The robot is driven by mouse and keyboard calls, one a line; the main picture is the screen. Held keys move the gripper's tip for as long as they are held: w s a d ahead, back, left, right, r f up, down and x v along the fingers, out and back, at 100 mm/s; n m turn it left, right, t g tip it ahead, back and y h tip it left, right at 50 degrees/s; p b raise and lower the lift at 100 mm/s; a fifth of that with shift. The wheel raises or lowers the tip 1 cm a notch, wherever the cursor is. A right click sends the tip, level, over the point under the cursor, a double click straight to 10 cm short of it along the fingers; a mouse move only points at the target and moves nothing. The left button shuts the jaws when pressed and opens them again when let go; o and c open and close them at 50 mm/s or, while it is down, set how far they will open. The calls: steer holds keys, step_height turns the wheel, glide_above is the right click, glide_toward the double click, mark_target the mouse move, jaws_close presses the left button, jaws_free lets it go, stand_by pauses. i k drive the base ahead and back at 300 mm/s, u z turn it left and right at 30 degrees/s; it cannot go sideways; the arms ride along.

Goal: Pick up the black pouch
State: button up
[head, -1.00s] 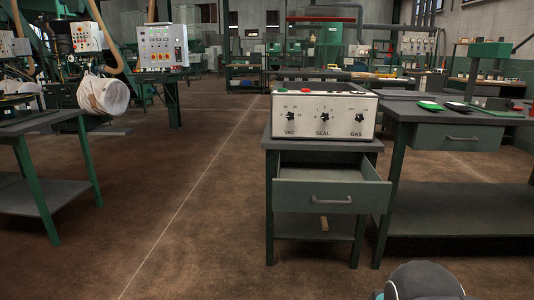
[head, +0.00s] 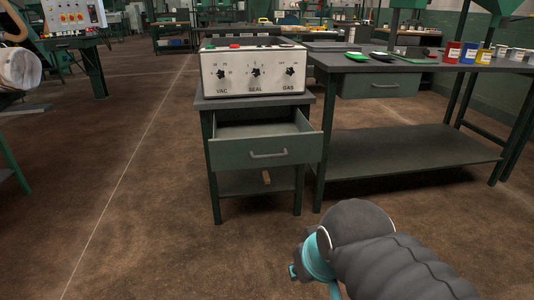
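A small flat black item (head: 383,56), which looks like the black pouch, lies on top of the dark workbench (head: 345,65) at the right, beside a green item (head: 357,56). It is small in view, so I cannot make out its details. My dark arm with a teal joint shows at the bottom right of the head view, well in front of the bench and apart from it. My gripper itself is not in view.
A control box (head: 254,70) with knobs marked VAC, SEAL and GAS stands on a small cabinet (head: 210,150) whose drawer (head: 266,150) is pulled open. Coloured tins (head: 468,53) stand on the bench's right. The brown floor (head: 140,230) in front and left is clear.

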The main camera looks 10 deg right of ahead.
mark_target(378, 56)
steer(key=z, duration=1.55)
steer(key=i, duration=1.95)
steer(key=u, duration=0.25)
